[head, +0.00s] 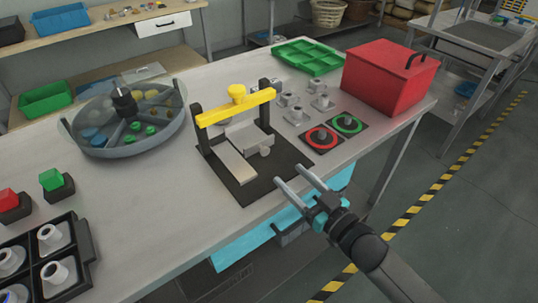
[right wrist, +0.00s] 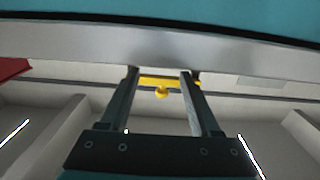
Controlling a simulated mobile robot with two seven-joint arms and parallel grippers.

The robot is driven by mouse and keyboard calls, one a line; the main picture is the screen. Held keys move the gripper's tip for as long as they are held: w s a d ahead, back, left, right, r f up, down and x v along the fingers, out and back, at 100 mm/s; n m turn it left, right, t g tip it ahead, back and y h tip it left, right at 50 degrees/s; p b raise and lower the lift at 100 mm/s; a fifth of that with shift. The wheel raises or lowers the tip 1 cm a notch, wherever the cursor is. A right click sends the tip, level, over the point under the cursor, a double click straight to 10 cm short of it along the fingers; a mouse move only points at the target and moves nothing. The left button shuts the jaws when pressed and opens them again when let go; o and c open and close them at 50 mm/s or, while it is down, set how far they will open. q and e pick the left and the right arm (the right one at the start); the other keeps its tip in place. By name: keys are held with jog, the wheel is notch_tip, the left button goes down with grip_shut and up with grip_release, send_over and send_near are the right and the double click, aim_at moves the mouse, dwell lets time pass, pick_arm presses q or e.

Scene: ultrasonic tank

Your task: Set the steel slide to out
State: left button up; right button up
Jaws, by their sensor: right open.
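The steel slide (head: 236,164) is a pale metal plate in a fixture with a black base (head: 222,186), in the head view. It lies under a yellow crossbar (head: 232,107) with a yellow knob, held on two dark posts. A small grey block or knob (head: 266,151) sits just right of the plate. My right gripper (head: 291,176) is open and empty in front of the fixture, near the table's front edge, apart from the slide. In the right wrist view its fingers (right wrist: 158,78) frame the yellow bar (right wrist: 166,82); the slide cannot be made out there. My left gripper is not in view.
A round compartment tray (head: 122,148) stands left of the fixture. Red (head: 323,137) and green (head: 346,124) ringed pads, small grey parts, a green tray (head: 308,57) and a red box (head: 388,76) are to the right. Buttons and a black cup rack (head: 88,238) are front left.

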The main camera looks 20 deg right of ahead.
aim_at(266, 153)
jog(key=b+x, duration=0.1)
jog(key=x, duration=0.8)
jog(key=shift+w+a+f, duration=0.1)
jog(key=shift+w, duration=0.2)
grip_shut()
dwell(1.1)
